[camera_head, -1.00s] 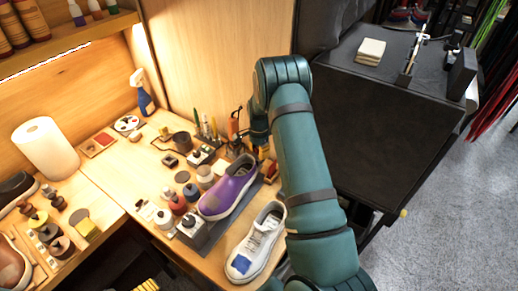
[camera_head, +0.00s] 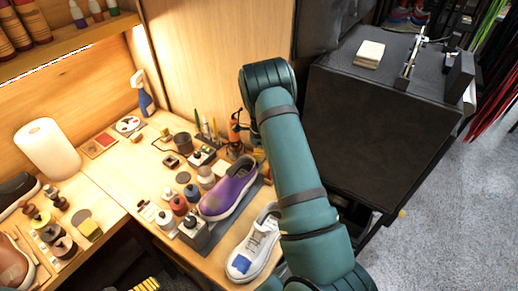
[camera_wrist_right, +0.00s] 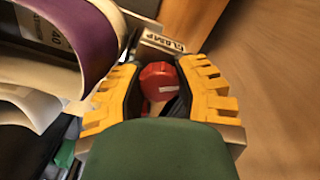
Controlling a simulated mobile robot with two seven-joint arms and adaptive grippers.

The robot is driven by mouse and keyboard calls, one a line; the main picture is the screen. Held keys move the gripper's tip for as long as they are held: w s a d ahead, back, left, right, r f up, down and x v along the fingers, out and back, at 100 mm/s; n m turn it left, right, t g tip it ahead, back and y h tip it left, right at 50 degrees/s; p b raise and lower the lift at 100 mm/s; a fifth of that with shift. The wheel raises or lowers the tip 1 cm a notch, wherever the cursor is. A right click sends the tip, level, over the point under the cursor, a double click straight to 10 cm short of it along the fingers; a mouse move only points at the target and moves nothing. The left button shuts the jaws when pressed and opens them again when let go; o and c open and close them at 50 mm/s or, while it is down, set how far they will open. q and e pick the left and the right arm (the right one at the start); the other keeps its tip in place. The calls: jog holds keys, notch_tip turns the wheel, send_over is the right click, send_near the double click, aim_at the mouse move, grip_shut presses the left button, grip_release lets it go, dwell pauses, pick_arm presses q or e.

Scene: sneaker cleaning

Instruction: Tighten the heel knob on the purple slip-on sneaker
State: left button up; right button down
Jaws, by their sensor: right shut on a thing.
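The purple slip-on sneaker (camera_head: 229,190) with a white sole sits on a dark stand on the bench, and its purple heel also shows at the upper left in the right wrist view (camera_wrist_right: 85,35). The red heel knob (camera_wrist_right: 158,80) has a pale mark and sits by a plate lettered "CLAMP" (camera_wrist_right: 163,43). My right gripper (camera_wrist_right: 160,76) has its yellow fingers shut on the knob from both sides, beside the heel. In the head view my right arm mostly hides this gripper and the knob. My left gripper is not in view.
A white sneaker with a blue patch (camera_head: 252,248) lies close in front of the purple one. Several small bottles and jars (camera_head: 178,205) crowd its left side. A spray bottle (camera_head: 145,100) and paper roll (camera_head: 48,149) stand farther left. A black cabinet (camera_head: 375,110) is at the right.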

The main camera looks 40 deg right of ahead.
jog(key=m+p, duration=0.1)
jog(key=m, duration=0.2)
jog(key=shift+a, duration=0.1)
jog(key=shift+f+m, duration=0.1)
jog(key=shift+m, duration=0.5)
jog(key=shift+m+p, duration=0.35)
jog(key=shift+m, duration=1.65)
jog(key=shift+p, duration=0.35)
